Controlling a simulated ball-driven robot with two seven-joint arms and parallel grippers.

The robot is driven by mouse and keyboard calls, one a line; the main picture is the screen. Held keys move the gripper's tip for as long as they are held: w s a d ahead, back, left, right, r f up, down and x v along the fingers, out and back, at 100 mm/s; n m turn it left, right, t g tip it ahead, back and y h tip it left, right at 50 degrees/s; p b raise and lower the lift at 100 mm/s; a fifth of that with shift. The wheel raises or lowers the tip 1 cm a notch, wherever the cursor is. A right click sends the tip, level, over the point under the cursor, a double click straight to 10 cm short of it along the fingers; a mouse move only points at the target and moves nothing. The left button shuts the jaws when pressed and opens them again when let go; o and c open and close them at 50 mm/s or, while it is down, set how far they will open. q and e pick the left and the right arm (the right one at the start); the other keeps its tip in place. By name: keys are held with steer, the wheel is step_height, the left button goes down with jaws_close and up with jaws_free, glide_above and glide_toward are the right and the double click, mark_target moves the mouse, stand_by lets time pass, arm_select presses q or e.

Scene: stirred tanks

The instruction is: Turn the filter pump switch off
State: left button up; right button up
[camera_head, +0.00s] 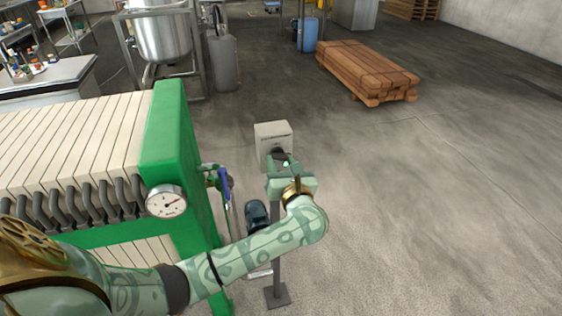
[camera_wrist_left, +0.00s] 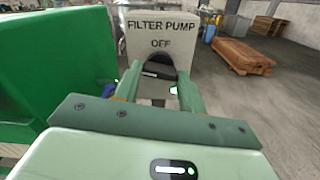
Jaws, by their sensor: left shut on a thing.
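The filter pump switch is a light grey box (camera_head: 272,134) on a thin post, right of the green machine. In the left wrist view its front (camera_wrist_left: 160,28) reads "FILTER PUMP" with "OFF" under it. A black knob (camera_wrist_left: 157,68) sits below "OFF", with a small pale mark on it; its exact turn is hard to tell. My left gripper (camera_head: 281,161) is at the box front, shut on the knob, with one finger on each side. The fingers partly hide the knob. My right gripper is not in view.
The green filter press frame (camera_head: 165,140) stands close left, with a pressure gauge (camera_head: 166,201) and a blue-handled valve (camera_head: 223,183). A dark motor (camera_head: 257,215) is low beside the post. Stacked timber (camera_head: 368,70) lies behind; the floor right is clear.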

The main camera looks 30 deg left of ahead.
arm_select(q)
steer(key=m+p, duration=0.3)
steer(key=m, duration=0.1)
steer(key=shift+r, duration=0.1)
steer(key=m+p, duration=0.3)
steer(key=m, duration=0.2)
steer(key=m+p, duration=0.2)
steer(key=m, duration=0.1)
steer(key=shift+m, duration=0.3)
steer(key=shift+f+m+p, duration=0.2)
steer(key=shift+m+p, duration=0.85)
steer(key=shift+m, duration=0.45)
steer(key=o, duration=1)
